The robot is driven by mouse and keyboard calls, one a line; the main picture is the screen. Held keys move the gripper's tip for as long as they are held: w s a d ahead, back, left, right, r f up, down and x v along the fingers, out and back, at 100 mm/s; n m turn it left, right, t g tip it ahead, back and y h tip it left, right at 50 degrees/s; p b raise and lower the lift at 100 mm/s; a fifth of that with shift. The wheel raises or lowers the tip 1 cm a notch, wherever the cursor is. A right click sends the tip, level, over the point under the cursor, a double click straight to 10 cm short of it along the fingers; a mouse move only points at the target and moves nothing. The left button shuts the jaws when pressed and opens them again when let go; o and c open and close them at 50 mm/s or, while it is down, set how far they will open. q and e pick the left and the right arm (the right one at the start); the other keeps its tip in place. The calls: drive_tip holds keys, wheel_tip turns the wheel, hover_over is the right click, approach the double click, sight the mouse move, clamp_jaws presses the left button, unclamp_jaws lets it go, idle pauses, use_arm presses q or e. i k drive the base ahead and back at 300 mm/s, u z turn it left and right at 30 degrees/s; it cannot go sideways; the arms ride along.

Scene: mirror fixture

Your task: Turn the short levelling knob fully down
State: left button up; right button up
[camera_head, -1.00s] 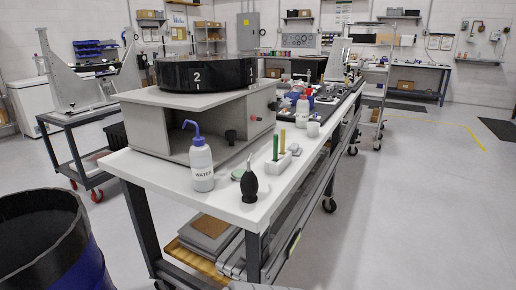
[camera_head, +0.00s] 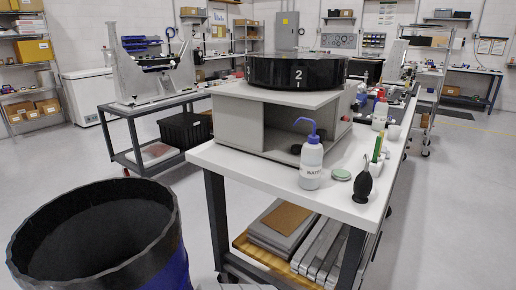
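No levelling knob can be made out for certain. A grey metal fixture (camera_head: 124,77) with an upright frame stands on a dark cart (camera_head: 128,113) at the back left; any knobs on it are too small to tell. A grey machine (camera_head: 236,120) with a black round turntable (camera_head: 290,73) marked "2" stands on the white-topped bench. A small dark round part at its open front is partly hidden behind the water bottle.
A large black bin (camera_head: 165,262) stands close at the front left. The white bench top (camera_head: 262,170) holds a water bottle (camera_head: 311,165), a black blower (camera_head: 362,186) and a green-lidded dish (camera_head: 341,175). The floor between bin and cart is free.

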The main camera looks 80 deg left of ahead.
sight(296, 149)
drive_tip(key=u, duration=1.45)
drive_tip(key=i, duration=0.1)
drive_tip(key=z, duration=0.1)
